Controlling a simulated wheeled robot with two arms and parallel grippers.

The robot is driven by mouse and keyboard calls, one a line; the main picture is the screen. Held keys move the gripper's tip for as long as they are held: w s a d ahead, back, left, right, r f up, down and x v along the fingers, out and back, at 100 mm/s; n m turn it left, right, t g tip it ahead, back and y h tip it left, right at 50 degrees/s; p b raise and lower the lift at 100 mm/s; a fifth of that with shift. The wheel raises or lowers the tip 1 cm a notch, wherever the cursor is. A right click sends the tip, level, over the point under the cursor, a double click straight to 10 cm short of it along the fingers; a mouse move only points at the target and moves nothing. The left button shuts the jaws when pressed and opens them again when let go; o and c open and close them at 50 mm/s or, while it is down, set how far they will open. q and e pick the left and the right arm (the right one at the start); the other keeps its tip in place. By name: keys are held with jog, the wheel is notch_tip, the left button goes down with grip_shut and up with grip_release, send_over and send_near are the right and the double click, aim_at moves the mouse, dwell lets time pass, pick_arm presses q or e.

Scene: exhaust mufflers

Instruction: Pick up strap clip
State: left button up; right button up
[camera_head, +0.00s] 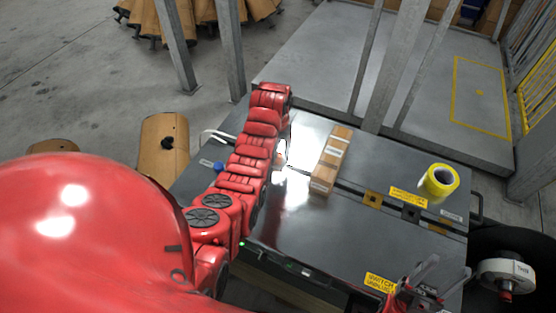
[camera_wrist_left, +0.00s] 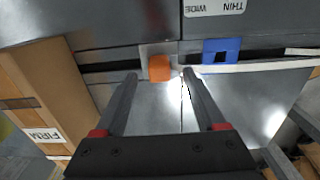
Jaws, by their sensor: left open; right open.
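In the left wrist view, a small orange block (camera_wrist_left: 159,68) sits on a pale plate on the dark grey table, in line with the gap between my left gripper's fingertips. A blue clip (camera_wrist_left: 221,51) with a square hole lies to its right, by a white strap (camera_wrist_left: 265,66). I cannot tell which of the two is the strap clip. My left gripper (camera_wrist_left: 160,80) is open and empty. In the head view my arm hides most of it; the blue clip (camera_head: 218,167) shows left of that arm. My right gripper (camera_head: 441,275) is open at the table's front right.
A long cardboard box (camera_head: 331,159) lies right of my left arm. A yellow tape roll (camera_head: 440,180) stands at the table's right (camera_head: 330,228). Metal posts (camera_head: 398,70) rise behind. A white round part (camera_head: 507,268) is beyond the right edge. The table's front middle is clear.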

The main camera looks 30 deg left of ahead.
aim_at(278, 154)
pick_arm(q)
jog(key=shift+f+p, duration=0.55)
jog(key=shift+f, duration=1.65)
grip_shut()
